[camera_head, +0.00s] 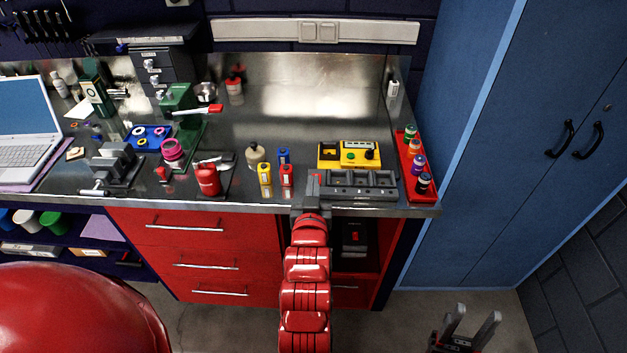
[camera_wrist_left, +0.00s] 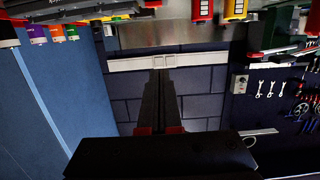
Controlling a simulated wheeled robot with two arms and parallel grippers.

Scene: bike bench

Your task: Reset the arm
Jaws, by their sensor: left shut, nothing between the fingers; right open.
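My left arm, red, reaches up the middle of the head view. Its gripper (camera_head: 314,182) is at the bench's front edge, just left of the grey compartment tray (camera_head: 362,196). In the left wrist view, which looks upside down, the two dark fingers (camera_wrist_left: 160,78) are together with nothing between them. My right gripper (camera_head: 469,328) is low at the right of the head view, over the floor and away from the bench. Its two fingers are apart and empty.
The metal bench (camera_head: 300,105) holds yellow and blue small bottles, a red can (camera_head: 208,180), a yellow device (camera_head: 349,154) and a red tray (camera_head: 413,170) of small bottles. A blue cabinet (camera_head: 500,150) stands right. Red drawers (camera_head: 200,250) are below. The bench's back middle is clear.

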